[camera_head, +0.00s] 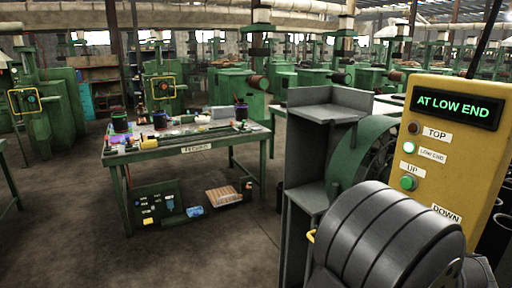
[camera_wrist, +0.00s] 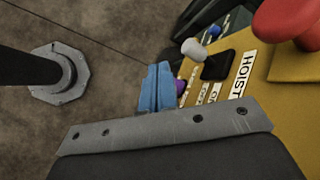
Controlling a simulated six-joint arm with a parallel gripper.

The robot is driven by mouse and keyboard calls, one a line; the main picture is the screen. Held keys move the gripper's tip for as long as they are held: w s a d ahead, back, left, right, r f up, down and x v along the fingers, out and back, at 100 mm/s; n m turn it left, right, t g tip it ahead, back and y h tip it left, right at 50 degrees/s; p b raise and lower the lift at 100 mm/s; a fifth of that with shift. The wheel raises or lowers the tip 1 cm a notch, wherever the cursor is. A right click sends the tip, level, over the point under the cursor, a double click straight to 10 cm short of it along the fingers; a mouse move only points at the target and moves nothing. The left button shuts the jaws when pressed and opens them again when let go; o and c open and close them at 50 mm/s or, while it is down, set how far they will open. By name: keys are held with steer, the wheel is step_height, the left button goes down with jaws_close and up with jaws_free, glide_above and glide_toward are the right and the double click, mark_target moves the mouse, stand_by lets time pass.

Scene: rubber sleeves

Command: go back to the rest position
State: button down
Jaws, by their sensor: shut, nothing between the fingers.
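My gripper (camera_wrist: 157,88) shows in the wrist view as blue fingertips closed together with nothing between them. It is beside the edge of a yellow control panel (camera_wrist: 262,98) marked HOIST. A purple button (camera_wrist: 181,86) shows just right of the fingertips, partly hidden; I cannot tell whether they touch it. In the head view my gripper is not seen. There a yellow control box (camera_head: 455,120) at the right has a lit display (camera_head: 454,106) reading AT LOW END.
The panel carries a pale-knobbed lever (camera_wrist: 194,48) and a large red button (camera_wrist: 290,22). A dark post (camera_wrist: 30,66) stands on the floor at left. In the head view, a large ribbed grey drum (camera_head: 385,235) fills the lower right. A green workbench (camera_head: 188,147) stands left of centre; open floor lies before it.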

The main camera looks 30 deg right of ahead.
steer(key=w+a+r+n+g+h, duration=0.1)
steer(key=w+r+n+g, duration=0.3)
steer(key=r, duration=0.5)
steer(key=w+a+r+n+g+h, duration=0.1)
steer(key=w+r+n+g+h, duration=0.2)
steer(key=r, duration=0.5)
steer(key=shift+w+r+n+g, duration=0.35)
steer(key=shift+w+n+g, duration=0.55)
steer(key=shift+w+n, duration=0.2)
